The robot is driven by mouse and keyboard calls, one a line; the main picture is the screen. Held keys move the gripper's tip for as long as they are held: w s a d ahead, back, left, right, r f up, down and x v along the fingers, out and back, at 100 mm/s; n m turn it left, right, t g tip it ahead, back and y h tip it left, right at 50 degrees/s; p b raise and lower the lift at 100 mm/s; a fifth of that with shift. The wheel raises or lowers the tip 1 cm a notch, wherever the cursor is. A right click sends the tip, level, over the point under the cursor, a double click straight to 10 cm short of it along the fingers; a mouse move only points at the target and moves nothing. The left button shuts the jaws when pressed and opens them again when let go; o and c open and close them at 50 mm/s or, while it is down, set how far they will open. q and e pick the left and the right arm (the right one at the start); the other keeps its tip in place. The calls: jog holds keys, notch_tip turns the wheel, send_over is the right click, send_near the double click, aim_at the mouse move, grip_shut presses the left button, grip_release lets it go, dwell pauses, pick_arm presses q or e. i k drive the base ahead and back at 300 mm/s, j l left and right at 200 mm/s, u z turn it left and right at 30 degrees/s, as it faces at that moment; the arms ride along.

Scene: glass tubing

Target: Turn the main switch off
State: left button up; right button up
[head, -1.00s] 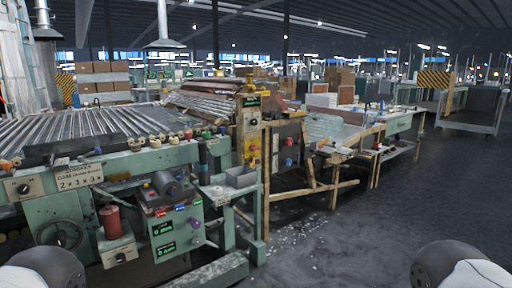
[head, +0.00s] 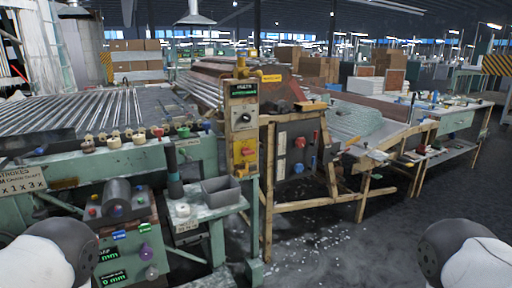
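An upright control panel (head: 243,122) stands on a post near the middle of the head view. It has a green lit display at the top, a black rotary knob (head: 246,116) below it, and a yellow plate with a red knob (head: 246,151) lower down. I cannot read which of these is labelled the main switch, nor its position. A darker panel (head: 298,150) with red and blue knobs is just to the right. Neither of my grippers is in view; only white and dark parts of my arms show at the bottom corners.
A green control box (head: 124,232) with knobs and displays stands at the lower left, beside a grey bin (head: 229,188) on a small shelf. A wooden frame (head: 318,208) juts out right of the post.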

aim_at(245, 151)
jog(key=i+l, duration=0.25)
jog(key=i+l+u, duration=0.15)
jog(key=l, duration=0.3)
jog(key=i+l, duration=0.35)
jog(key=i+l+u, duration=0.1)
jog(key=i+l, duration=0.15)
jog(key=l, duration=0.15)
jog(key=i+l+u, duration=0.1)
jog(key=l, duration=0.3)
jog(key=i+l, duration=0.35)
jog(key=i+l+u, duration=0.1)
jog(key=l, duration=0.35)
jog(key=i, duration=0.1)
